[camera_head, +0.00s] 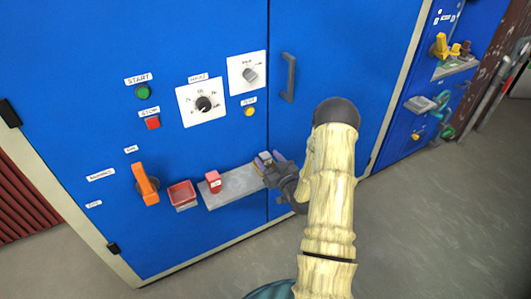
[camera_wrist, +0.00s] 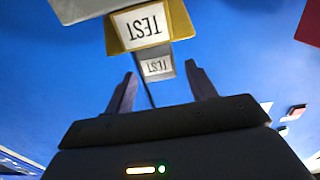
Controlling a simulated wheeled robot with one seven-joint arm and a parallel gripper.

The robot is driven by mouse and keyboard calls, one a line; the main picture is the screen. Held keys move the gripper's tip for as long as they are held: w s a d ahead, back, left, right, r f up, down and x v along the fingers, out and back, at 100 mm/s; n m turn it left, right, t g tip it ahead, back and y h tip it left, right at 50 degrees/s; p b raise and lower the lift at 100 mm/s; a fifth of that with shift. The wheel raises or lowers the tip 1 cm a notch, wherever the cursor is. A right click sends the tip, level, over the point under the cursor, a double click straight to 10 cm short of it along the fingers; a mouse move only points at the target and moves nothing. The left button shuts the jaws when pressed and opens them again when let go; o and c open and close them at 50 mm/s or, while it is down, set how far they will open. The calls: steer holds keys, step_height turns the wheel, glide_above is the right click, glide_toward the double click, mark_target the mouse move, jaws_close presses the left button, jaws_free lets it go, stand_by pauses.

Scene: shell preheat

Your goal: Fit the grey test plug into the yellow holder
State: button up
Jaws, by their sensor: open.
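The yellow holder (camera_wrist: 150,27) shows at the top of the wrist view, with an upside-down TEST label. The grey test plug (camera_wrist: 157,66), also labelled TEST upside down, shows directly beside the holder, its edge meeting the holder's in the picture. I cannot tell whether it is seated. My gripper (camera_wrist: 160,72) is open, its two dark fingers on either side of the plug with gaps. In the head view my gripper (camera_head: 275,167) is at the right end of the grey ledge and hides most of the holder and plug.
The grey ledge (camera_head: 236,186) on the blue cabinet (camera_head: 110,60) carries a red block (camera_head: 213,182). A red bin (camera_head: 181,194) and an orange handle (camera_head: 146,184) are to its left. A dark door handle (camera_head: 289,77) sticks out above. Grey floor (camera_head: 430,220) is clear at right.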

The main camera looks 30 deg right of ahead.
steer(key=s, duration=0.7)
steer(key=shift+s, duration=0.3)
steer(key=shift+w, duration=0.1)
steer(key=a+r+n+g, duration=0.2)
steer(key=a+r+g, duration=0.2)
steer(key=a+g, duration=0.4)
steer(key=s+a+r+m+g, duration=0.1)
steer(key=s+a+r+g, duration=0.2)
steer(key=s+a, duration=0.2)
steer(key=s+a+r+m+g, duration=0.1)
steer(key=s+a+r+g, duration=0.3)
steer(key=s, duration=0.7)
steer(key=shift+a+r+h, duration=0.15)
steer(key=shift+a+h, duration=0.15)
steer(key=shift+a, duration=0.55)
steer(key=shift+s, duration=0.1)
